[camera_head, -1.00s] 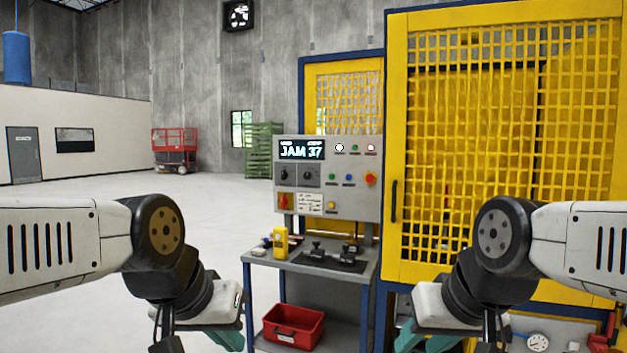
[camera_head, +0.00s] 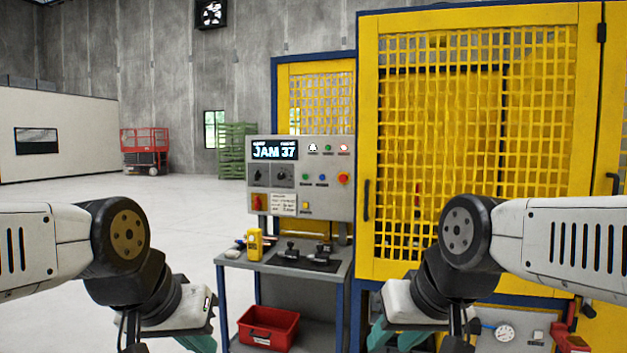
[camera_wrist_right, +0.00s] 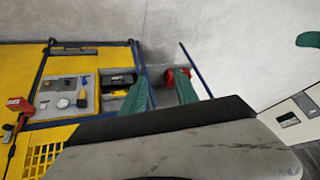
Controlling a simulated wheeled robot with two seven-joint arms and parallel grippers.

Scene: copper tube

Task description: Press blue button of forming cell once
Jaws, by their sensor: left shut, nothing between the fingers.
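The forming cell's grey control panel (camera_head: 300,215) stands in the middle of the head view, its screen (camera_head: 274,149) reading JAM 37. A small blue button (camera_head: 321,177) sits in its lower button row, between a green button (camera_head: 306,177) and a red knob on yellow (camera_head: 344,178). My left gripper (camera_head: 200,343) is at the bottom edge, left of the panel and apart from it; its tips are cut off. My right gripper (camera_head: 380,335) is low at the right of the panel, also apart from it. The right wrist view shows its two teal fingers (camera_wrist_right: 161,92) spread with nothing between.
A side table (camera_head: 230,259) below the panel holds a yellow device (camera_head: 254,243) and dark fixtures. A red bin (camera_head: 268,328) sits on its lower shelf. The yellow mesh cell (camera_head: 368,240) with a door handle fills the right. Open floor (camera_head: 150,210) lies at left.

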